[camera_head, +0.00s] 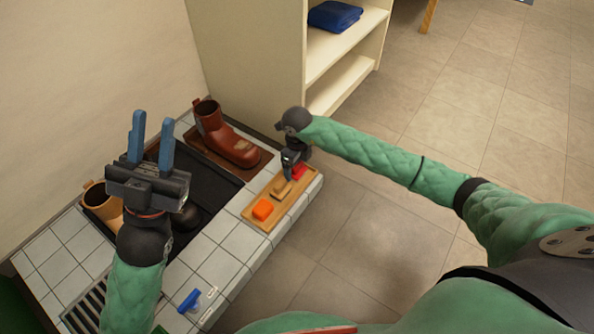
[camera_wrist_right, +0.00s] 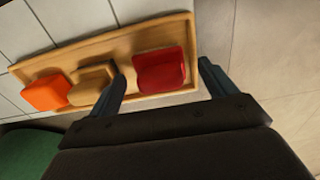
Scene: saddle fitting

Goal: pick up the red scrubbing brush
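The red scrubbing brush (camera_wrist_right: 161,71) lies at one end of a wooden tray (camera_wrist_right: 130,43). In the head view the brush (camera_head: 299,172) is partly hidden by my right gripper. My right gripper (camera_wrist_right: 162,84) is open, with one finger on each side of the red brush in the right wrist view. I cannot tell whether either finger touches it. The left finger also stands close to the tan brush. My left gripper (camera_head: 152,140) is open and empty, raised above the dark tray area at the left, its blue fingers pointing up in the picture.
A tan brush (camera_head: 281,188) and an orange block (camera_head: 263,209) share the wooden tray. A brown boot (camera_head: 226,137) and a tan boot (camera_head: 101,203) stand on the tiled bench. A blue-handled tool (camera_head: 189,300) lies at the front. A shelf (camera_head: 345,46) holds a blue cloth (camera_head: 334,15).

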